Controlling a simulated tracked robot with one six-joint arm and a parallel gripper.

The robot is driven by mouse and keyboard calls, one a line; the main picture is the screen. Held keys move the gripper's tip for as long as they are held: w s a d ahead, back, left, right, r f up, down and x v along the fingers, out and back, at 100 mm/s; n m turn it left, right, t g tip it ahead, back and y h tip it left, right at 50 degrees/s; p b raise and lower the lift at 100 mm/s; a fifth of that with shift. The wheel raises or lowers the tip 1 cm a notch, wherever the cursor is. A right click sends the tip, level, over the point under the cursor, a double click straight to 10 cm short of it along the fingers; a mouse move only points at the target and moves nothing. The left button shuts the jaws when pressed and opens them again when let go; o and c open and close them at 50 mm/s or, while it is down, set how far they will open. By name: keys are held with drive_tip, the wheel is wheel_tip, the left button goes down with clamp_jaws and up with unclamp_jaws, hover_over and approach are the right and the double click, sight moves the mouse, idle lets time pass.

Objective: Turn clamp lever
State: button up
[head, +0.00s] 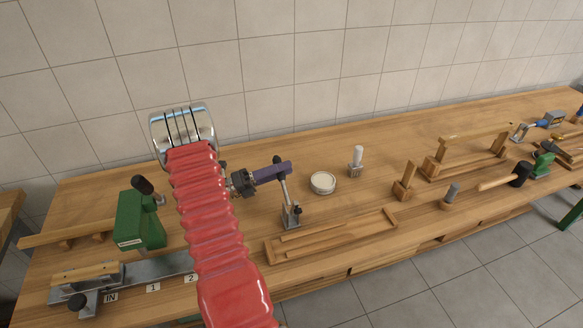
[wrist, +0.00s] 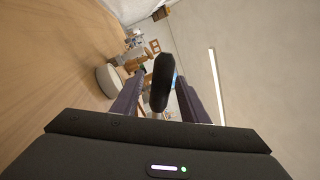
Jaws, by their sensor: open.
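The clamp lever (head: 284,188) is a thin metal rod rising, slightly tilted, from a small grey metal base (head: 291,217) on the bench. Its black rounded grip (wrist: 161,82) stands up between the two purple fingers of my gripper (head: 279,170) in the wrist view. My gripper is open, with a gap visible on each side of the grip. In the head view the fingers hide part of the lever's upper end, and only the black tip shows above them.
A round pale tin (head: 322,183) and a white-topped peg (head: 357,160) stand to the right. A shallow wooden tray (head: 335,237) lies in front. A green device (head: 139,221) with a black handle is at left. The tiled wall (head: 330,60) stands behind the bench.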

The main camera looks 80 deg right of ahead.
drive_tip(key=x, duration=0.3)
drive_tip(key=shift+s+d, duration=0.1)
drive_tip(key=shift+s, duration=0.05)
drive_tip(key=shift+c, duration=0.4)
clamp_jaws()
idle(0.4)
